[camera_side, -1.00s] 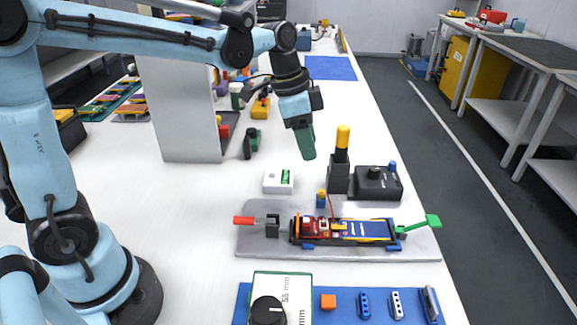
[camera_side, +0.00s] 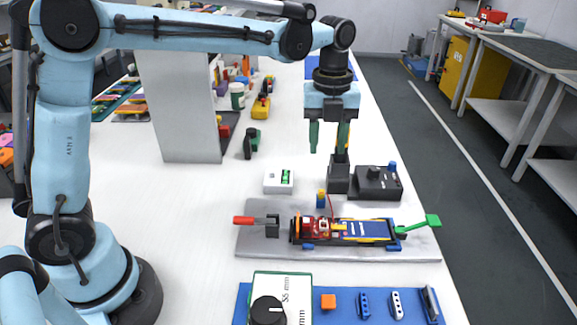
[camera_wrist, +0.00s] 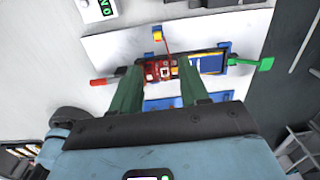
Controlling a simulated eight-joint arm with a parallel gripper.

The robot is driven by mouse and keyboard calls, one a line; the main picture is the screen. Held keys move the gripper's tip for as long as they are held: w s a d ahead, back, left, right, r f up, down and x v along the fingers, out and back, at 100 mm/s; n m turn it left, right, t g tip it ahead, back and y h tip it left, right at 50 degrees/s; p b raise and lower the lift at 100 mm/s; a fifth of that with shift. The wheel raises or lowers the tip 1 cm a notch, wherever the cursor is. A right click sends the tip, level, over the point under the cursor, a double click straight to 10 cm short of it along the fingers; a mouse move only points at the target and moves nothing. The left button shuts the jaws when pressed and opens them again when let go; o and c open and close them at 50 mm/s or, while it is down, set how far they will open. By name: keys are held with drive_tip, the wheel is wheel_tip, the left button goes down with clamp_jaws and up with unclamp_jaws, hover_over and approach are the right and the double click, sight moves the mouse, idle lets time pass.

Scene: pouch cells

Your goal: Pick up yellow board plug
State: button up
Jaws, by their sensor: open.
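A small yellow plug (camera_side: 321,193) sits on top of a blue holder at the back edge of the grey plate. A thin red wire runs from beside it to the red circuit board (camera_side: 316,228). The plug also shows in the wrist view (camera_wrist: 157,34), up past my fingertips. My gripper (camera_side: 328,138) hangs above the bench with its green fingers pointing down, open and empty. It is well above the plug and touches nothing. In the wrist view the fingers (camera_wrist: 159,76) stand apart, with the red board seen between them.
A grey plate (camera_side: 263,250) carries the board, a blue pack (camera_side: 362,230), a red-handled clamp (camera_side: 244,220) and a green lever (camera_side: 432,221). A black control box (camera_side: 378,184) and a dark post stand behind. A white meter (camera_side: 278,182) is left of them. Bench left of the plate is clear.

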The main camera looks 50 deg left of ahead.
hover_over(323, 192)
wheel_tip(323, 192, down, 7)
drive_tip(key=shift+r, duration=0.15)
drive_tip(key=shift+w+a+f, duration=0.1)
drive_tip(key=shift+a+f, duration=0.1)
drive_tip(key=shift+f, duration=1.2)
drive_tip(key=shift+w+a+f, duration=0.1)
drive_tip(key=shift+a+f, duration=0.1)
drive_tip(key=shift+f, duration=1.15)
drive_tip(key=shift+c, duration=0.4)
clamp_jaws()
